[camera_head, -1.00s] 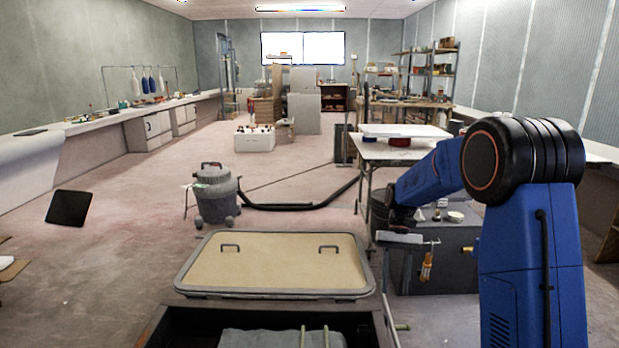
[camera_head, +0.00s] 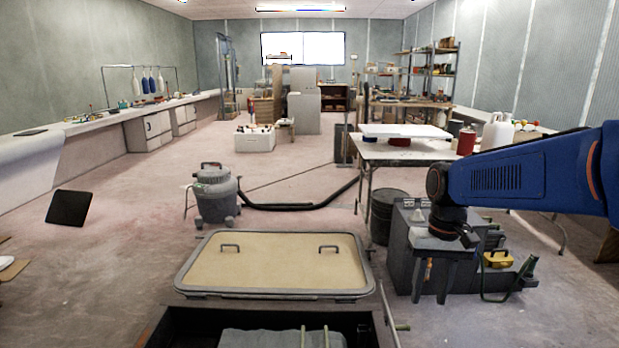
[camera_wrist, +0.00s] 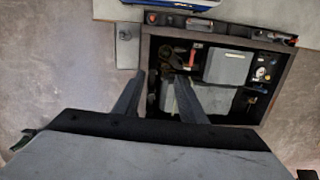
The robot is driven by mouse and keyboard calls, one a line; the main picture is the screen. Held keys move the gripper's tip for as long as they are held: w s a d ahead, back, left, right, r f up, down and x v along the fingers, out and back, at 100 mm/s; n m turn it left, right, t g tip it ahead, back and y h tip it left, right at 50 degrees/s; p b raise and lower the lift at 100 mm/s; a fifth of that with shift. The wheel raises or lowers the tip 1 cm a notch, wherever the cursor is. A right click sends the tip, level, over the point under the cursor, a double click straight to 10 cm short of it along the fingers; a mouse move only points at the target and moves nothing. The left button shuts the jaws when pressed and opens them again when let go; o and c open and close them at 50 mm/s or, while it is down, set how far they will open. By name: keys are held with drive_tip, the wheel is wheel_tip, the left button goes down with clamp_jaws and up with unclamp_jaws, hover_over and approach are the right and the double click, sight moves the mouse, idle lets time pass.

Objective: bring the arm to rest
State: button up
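My arm (camera_head: 520,175) is blue and reaches in from the right edge of the head view, its upper part roughly level. My gripper (camera_head: 430,298) hangs from it at the right, fingers pointing down, in front of a grey cabinet. The wrist view shows the same gripper (camera_wrist: 160,76) open and empty, above a dark-rimmed open box (camera_wrist: 285,95) holding a grey case and small tools. The height of the fingers above the box is hard to tell.
An open locker with a tan lid (camera_head: 275,262) stands front centre. A grey vacuum (camera_head: 216,195) with a black hose is behind it. A table (camera_head: 405,150) with red cans and a white jug stands right, with a dark bin (camera_head: 385,212) below. Floor at left is mostly clear.

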drive_tip(key=s+d+t, duration=0.2)
drive_tip(key=s+t, duration=0.3)
drive_tip(key=s, duration=1.2)
drive_tip(key=shift+f+n+t+h, duration=0.2)
drive_tip(key=shift+n+t+h, duration=0.1)
drive_tip(key=shift+t, duration=0.1)
